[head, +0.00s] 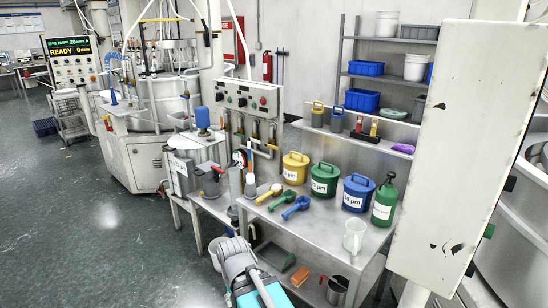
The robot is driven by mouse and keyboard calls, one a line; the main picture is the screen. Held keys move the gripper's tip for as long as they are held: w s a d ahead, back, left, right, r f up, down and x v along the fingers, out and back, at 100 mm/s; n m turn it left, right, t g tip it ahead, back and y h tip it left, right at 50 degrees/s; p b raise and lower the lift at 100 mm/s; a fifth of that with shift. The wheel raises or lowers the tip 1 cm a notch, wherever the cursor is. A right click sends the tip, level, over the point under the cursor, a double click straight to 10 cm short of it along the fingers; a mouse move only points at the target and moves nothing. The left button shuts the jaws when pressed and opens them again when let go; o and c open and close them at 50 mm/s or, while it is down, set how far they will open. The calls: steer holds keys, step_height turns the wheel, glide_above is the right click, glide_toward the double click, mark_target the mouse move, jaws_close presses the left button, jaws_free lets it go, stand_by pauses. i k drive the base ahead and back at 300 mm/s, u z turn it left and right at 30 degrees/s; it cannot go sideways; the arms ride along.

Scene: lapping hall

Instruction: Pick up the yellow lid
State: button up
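A yellow lid (296,157) with a handle sits on top of the yellow canister (293,174), at the back left of the steel bench (335,226). The canister stands upright and its white label is partly readable as µm. My arm shows only as grey and teal links at the bottom centre, in front of the bench and well short of the lid. My gripper cannot be made out in the head view.
Right of the yellow canister stand a green canister (324,181), a blue canister (357,194) and a green bottle (384,205). Scoops (296,208) lie in front. A white panel (465,150) blocks the right side.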

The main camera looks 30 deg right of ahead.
mark_target(296, 160)
steer(key=z, duration=0.05)
steer(key=i, duration=0.85)
steer(key=z, duration=0.6)
steer(key=i, duration=0.55)
steer(key=z, duration=0.3)
steer(key=k, duration=0.9)
steer(key=z, duration=0.15)
steer(key=i, duration=0.8)
steer(key=z, duration=0.05)
